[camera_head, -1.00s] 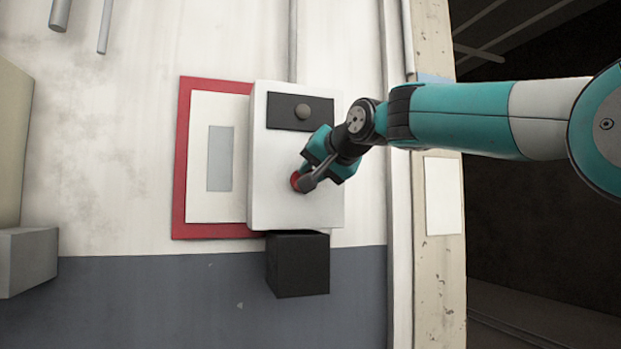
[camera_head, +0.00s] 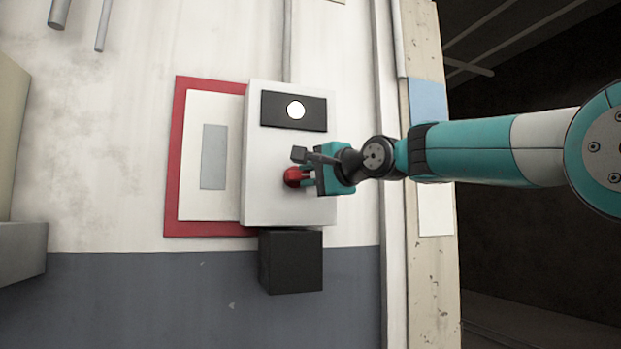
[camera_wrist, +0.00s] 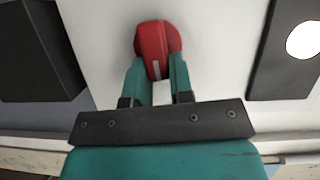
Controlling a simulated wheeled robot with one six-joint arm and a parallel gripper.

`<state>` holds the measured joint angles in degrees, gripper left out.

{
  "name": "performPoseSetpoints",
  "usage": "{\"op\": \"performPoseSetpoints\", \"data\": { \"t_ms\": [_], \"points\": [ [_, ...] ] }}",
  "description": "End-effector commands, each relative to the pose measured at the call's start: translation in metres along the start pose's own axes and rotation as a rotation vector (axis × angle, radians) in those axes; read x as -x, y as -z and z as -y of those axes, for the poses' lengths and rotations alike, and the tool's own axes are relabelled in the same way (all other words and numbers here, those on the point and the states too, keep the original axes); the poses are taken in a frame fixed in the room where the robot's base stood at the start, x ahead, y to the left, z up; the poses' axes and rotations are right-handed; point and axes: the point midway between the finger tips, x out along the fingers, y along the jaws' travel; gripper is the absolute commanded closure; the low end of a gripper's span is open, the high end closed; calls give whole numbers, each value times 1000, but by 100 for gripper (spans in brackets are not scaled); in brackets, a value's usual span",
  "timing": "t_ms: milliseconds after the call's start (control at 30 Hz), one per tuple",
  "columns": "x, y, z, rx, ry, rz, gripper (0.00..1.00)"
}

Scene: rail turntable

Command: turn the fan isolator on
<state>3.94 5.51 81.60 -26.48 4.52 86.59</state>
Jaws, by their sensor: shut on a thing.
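The fan isolator is a white box (camera_head: 262,205) on the wall with a red rotary knob (camera_head: 293,177) on its front. A round lamp (camera_head: 296,110) on a black plate (camera_head: 270,108) above the knob is lit white. My gripper (camera_head: 306,177) is at the knob, with its fingers shut on it. In the wrist view the red knob (camera_wrist: 156,42) sits between the two teal fingertips, and a pale mark shows on its grip bar. The lit lamp (camera_wrist: 304,40) is at the right of the wrist view.
A red-bordered white panel with a grey rectangle (camera_head: 214,157) is left of the box. A black block (camera_head: 290,262) sits just below the box. Grey boxes (camera_head: 22,252) stand out at the far left. A vertical post (camera_head: 425,270) is to the right.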

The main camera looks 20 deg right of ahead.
Motion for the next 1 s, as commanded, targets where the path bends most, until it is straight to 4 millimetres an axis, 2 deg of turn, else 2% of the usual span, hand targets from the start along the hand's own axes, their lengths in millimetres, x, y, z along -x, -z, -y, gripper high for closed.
{"op": "performPoseSetpoints", "data": {
  "t_ms": [300, 767, 800, 900, 1000],
  "points": [
    [0, 0, -3, -86, 35, -1, 100],
    [0, 0, -3, -98, 40, -1, 100],
    [0, 0, -3, -98, 40, -1, 74],
    [0, 0, -3, -98, 39, -1, 53],
    [0, 0, -3, -97, 39, -1, 53]
  ]
}}
